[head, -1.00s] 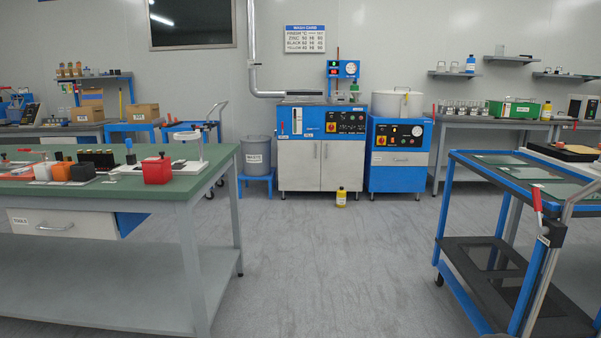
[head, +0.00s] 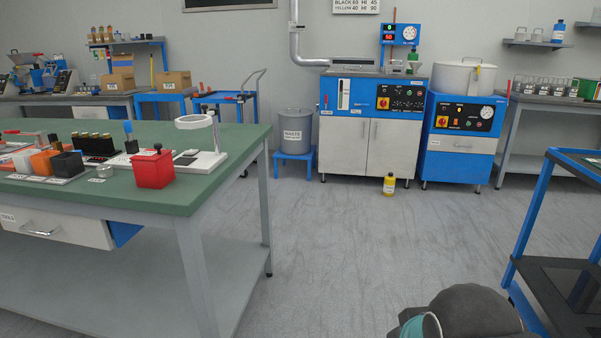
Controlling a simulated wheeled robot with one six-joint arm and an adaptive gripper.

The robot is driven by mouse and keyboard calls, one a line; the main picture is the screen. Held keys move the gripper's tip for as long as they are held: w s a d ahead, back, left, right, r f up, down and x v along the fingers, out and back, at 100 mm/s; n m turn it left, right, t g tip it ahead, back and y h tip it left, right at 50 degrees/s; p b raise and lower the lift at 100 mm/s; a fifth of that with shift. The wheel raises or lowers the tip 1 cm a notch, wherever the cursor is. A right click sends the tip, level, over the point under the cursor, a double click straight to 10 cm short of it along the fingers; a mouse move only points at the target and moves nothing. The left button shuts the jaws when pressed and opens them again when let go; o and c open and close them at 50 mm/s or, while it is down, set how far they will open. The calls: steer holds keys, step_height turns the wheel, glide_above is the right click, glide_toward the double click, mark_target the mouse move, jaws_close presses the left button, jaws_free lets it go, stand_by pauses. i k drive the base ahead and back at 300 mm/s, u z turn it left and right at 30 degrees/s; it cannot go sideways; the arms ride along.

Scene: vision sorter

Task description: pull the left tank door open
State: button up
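The tank is the blue wash machine (head: 374,100) against the back wall in the head view. Its left door (head: 342,145) is a pale grey panel below the blue control front and looks shut. The right door (head: 393,148) beside it also looks shut, with small handles near the seam between them. A dark rounded part of my arm with a teal ring shows at the bottom right edge. My gripper is not in view.
A yellow bottle (head: 389,184) stands on the floor before the right door. A green-topped workbench (head: 230,150) fills the left, and a blue cart (head: 535,200) stands at the right. The floor (head: 330,240) between is clear.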

mark_target(344, 140)
steer(key=u, duration=0.1)
steer(key=i, duration=1.95)
steer(key=z, duration=0.5)
steer(key=i, duration=1.85)
steer(key=z, duration=0.85)
steer(key=i, duration=0.7)
steer(key=z, duration=0.2)
